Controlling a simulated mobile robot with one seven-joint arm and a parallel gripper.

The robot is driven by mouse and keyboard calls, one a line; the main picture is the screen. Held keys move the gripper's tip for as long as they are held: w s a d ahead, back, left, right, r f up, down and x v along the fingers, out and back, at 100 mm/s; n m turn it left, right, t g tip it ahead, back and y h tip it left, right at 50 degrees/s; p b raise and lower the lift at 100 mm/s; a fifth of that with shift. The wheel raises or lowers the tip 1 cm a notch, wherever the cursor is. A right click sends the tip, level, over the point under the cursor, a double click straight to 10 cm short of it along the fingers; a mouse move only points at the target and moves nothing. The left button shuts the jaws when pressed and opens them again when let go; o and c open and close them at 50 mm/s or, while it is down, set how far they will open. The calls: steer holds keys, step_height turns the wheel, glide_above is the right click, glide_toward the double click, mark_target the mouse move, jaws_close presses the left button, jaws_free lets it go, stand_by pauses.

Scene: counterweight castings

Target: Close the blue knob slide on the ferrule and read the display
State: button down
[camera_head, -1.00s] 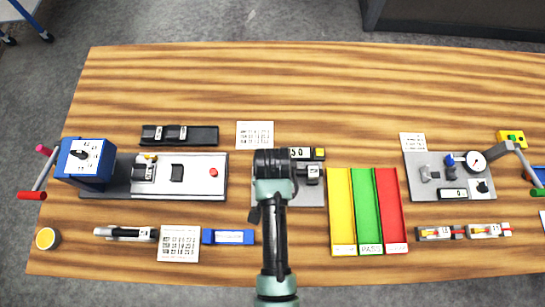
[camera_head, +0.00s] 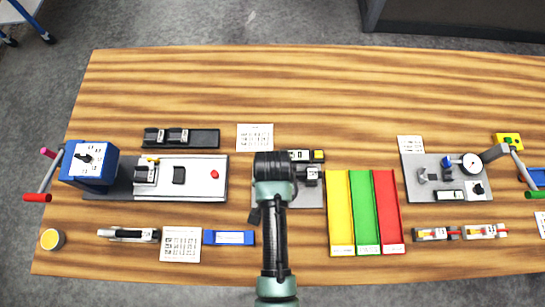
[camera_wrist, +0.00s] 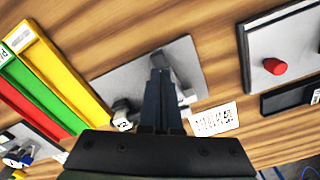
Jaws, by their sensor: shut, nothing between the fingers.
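My gripper (camera_wrist: 158,62) is shut and empty, its dark fingers pointing at the grey plate (camera_wrist: 203,72) of the middle fixture. A grey block (camera_wrist: 184,85) shows right beside the fingertips; I cannot tell if they touch. In the head view my wrist covers much of this plate (camera_head: 314,199), and a small display (camera_head: 299,155) shows past it, its digits unreadable. No blue knob or ferrule shows on the uncovered part. A blue knob (camera_head: 447,163) is visible on the right-hand fixture (camera_head: 412,189), next to a round dial (camera_head: 471,163) and a small display (camera_head: 450,195).
Yellow (camera_head: 340,215), green (camera_head: 364,215) and red (camera_head: 388,215) trays lie just right of my arm. A long fixture with a blue box (camera_head: 89,164) stands at left. Printed cards and small tools lie around. The table's back strip is clear.

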step_height(320, 180, up, 6)
steer(key=p, duration=0.6)
steer(key=shift+s, duration=0.15)
